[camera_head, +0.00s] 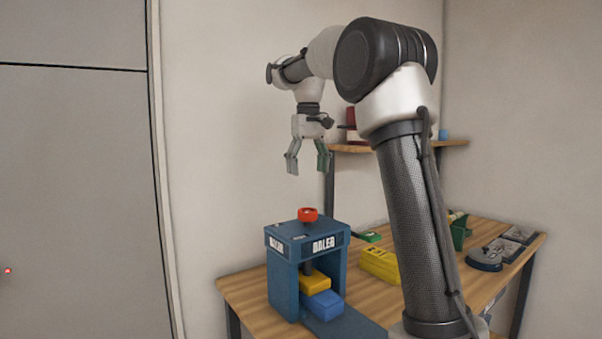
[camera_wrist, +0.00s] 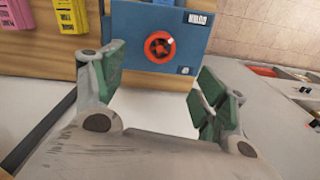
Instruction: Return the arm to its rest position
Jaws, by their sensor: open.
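My gripper (camera_head: 308,162) is open and empty in the head view. It hangs pointing down, above the blue baler (camera_head: 285,285) and apart from it. My arm rises on the right and bends over to the left. In the wrist view my gripper (camera_wrist: 160,95) shows its two green-padded fingers spread wide, with nothing between them. The baler's blue top (camera_wrist: 128,45) with its red knob (camera_wrist: 160,46) lies beyond the fingers.
The baler stands on a wooden table (camera_head: 240,288) with a yellow and a blue block (camera_head: 325,304) in it. A yellow box (camera_head: 380,265) and dark devices (camera_head: 485,258) lie behind my arm. A wall shelf (camera_head: 350,149) holds small items. A grey door (camera_head: 75,180) is at left.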

